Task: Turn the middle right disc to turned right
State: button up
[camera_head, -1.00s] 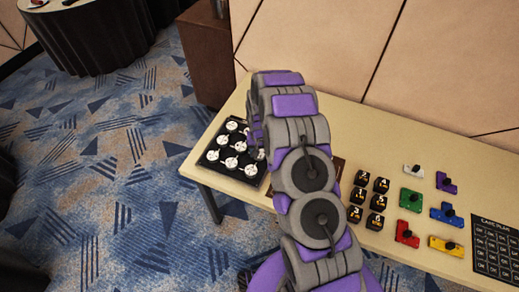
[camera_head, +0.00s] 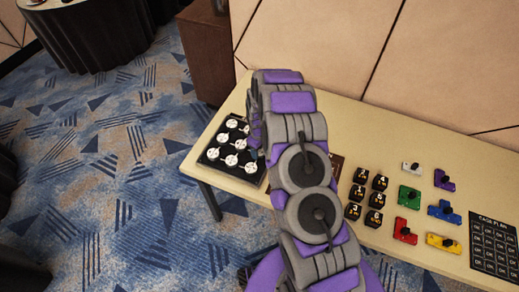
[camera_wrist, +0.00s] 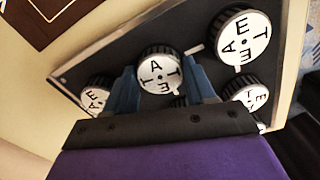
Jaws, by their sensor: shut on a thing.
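A black board (camera_head: 226,149) with several round white-faced discs lies at the left end of the table; it also shows in the wrist view (camera_wrist: 115,52). In the wrist view, a disc (camera_wrist: 157,70) with a white lettered face and dark ribbed rim sits between the blue fingers of my gripper (camera_wrist: 158,66). The fingers are shut on its two sides. A small white tab shows at its lower right edge. Another disc (camera_wrist: 239,36) stands to the upper right, with others at lower left and lower right. In the head view my arm hides the gripper and part of the board.
The table (camera_head: 330,104) holds black numbered cubes (camera_head: 375,199) and several coloured blocks with black knobs (camera_head: 409,196) to the right of my arm. A dark printed card (camera_head: 493,243) lies at the far right. A padded wall stands behind the table.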

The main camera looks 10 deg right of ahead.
jog(key=shift+w+n, duration=0.15)
jog(key=shift+n, duration=0.45)
jog(key=shift+r, duration=0.1)
jog(key=o, duration=1)
jog(key=shift+o, duration=0.2)
notch_tip(320, 180, up, 17)
jog(key=p, duration=0.2)
jog(key=shift+a+r, duration=0.1)
